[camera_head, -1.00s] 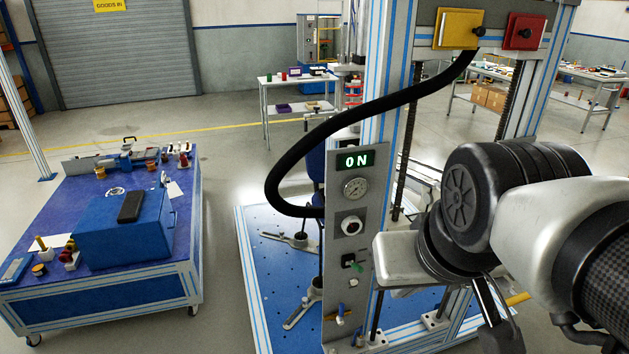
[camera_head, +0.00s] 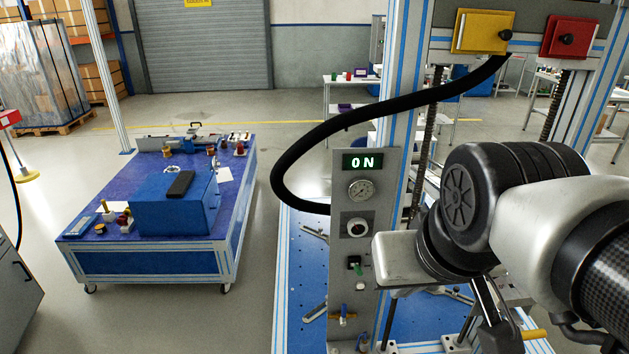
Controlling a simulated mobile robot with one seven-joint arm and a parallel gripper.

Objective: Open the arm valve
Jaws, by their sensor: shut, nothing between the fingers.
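The control panel (camera_head: 361,240) stands upright on the test rig. Low on the panel is a small brass valve with a blue lever (camera_head: 343,311). I cannot tell which is the arm valve. My gripper (camera_head: 494,318) is partly visible low on the right, shut and empty, right of the panel and apart from these valves. My wrist hides part of the rig behind.
A black hose (camera_head: 300,139) loops out left of the panel. Yellow (camera_head: 482,31) and red (camera_head: 567,38) boxes sit on the upper crossbeam. A blue wheeled workbench (camera_head: 150,261) stands left. Open floor lies between it and the rig's blue base (camera_head: 303,270).

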